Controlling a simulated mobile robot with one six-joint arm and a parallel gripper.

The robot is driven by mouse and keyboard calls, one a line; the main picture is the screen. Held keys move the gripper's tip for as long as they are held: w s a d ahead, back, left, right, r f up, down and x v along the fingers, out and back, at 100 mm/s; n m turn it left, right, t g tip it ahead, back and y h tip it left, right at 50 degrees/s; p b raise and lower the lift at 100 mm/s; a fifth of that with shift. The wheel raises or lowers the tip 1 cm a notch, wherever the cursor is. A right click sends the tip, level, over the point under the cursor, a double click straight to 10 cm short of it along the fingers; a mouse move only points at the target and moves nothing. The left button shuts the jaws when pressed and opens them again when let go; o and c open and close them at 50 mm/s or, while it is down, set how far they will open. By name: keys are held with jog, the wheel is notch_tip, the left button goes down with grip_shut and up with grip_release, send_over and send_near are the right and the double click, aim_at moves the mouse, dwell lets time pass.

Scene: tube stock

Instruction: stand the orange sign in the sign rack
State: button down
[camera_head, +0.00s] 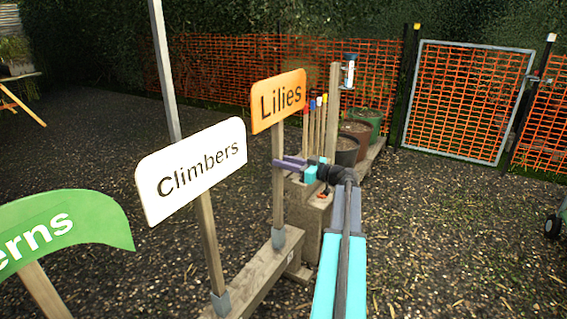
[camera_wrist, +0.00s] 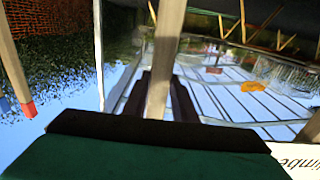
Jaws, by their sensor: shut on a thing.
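The orange sign (camera_head: 278,100), lettered "Lilies", stands upright on a pale wooden stake. My gripper (camera_head: 283,163) is shut on that stake below the board. In the wrist view the stake (camera_wrist: 161,75) runs between my two dark fingers (camera_wrist: 160,100). The sign rack (camera_head: 253,272) is a low wooden beam with grey sockets. The lower end of the stake meets a grey socket (camera_head: 278,238) on the beam; how deep it sits cannot be told. The orange board is not clearly visible in the wrist view.
A white "Climbers" sign (camera_head: 193,170) stands in a nearer socket, left of the orange one. A green sign (camera_head: 70,230) is at the lower left. Behind my gripper are colour-tipped stakes (camera_head: 312,128) and plant pots (camera_head: 355,130). Open gravel lies right.

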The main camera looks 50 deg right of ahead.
aim_at(281, 177)
jog(key=shift+f+b, duration=3.15)
jog(key=shift+f, duration=0.2)
dwell(0.6)
jog(key=c, duration=1.5)
grip_release()
jog(key=shift+o, duration=0.7)
jog(key=shift+f, duration=0.1)
jog(key=shift+s, duration=0.15)
jog(key=p+v, duration=0.3)
jog(key=v, duration=1)
jog(key=shift+s, duration=0.3)
